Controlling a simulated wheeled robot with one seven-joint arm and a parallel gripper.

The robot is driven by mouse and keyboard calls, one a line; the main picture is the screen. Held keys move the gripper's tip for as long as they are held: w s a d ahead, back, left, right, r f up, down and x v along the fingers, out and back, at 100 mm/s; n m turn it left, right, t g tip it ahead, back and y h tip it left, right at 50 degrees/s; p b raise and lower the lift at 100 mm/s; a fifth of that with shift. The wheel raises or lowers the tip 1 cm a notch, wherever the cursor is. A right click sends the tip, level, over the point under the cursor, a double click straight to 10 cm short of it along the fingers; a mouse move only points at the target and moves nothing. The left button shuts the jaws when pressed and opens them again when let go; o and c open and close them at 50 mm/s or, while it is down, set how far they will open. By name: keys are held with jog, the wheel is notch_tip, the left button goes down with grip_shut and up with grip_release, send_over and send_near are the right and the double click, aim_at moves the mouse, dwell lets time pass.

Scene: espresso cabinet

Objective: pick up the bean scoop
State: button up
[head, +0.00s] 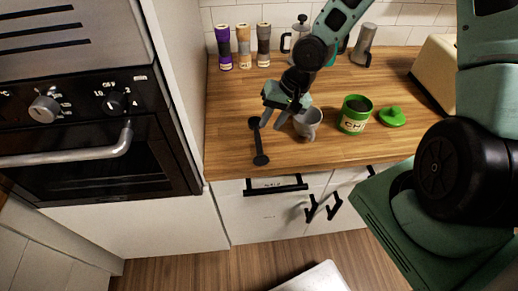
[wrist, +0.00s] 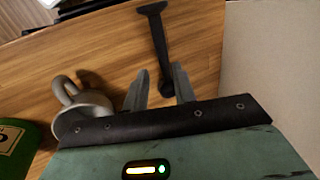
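The black bean scoop (head: 258,146) lies flat on the wooden counter, left of the grey mug (head: 309,122). Its handle runs toward the counter's front edge in the head view. My gripper (head: 273,117) is open and points down close to the scoop's far end. In the wrist view the scoop (wrist: 159,45) runs up the picture, and its near end shows between the two fingers of my gripper (wrist: 161,70). The fingers do not close on it. I cannot tell how high the fingertips are above the counter.
The mug (wrist: 84,117) stands close beside my gripper. A green canister (head: 355,114) and its green lid (head: 392,117) are further right. A tall cabinet with an oven (head: 90,130) borders the left.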

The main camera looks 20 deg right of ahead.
aim_at(259, 139)
jog(key=shift+x, duration=3.65)
jog(key=shift+w+r, duration=0.1)
jog(key=shift+w, duration=0.05)
jog(key=shift+c, duration=0.4)
grip_shut()
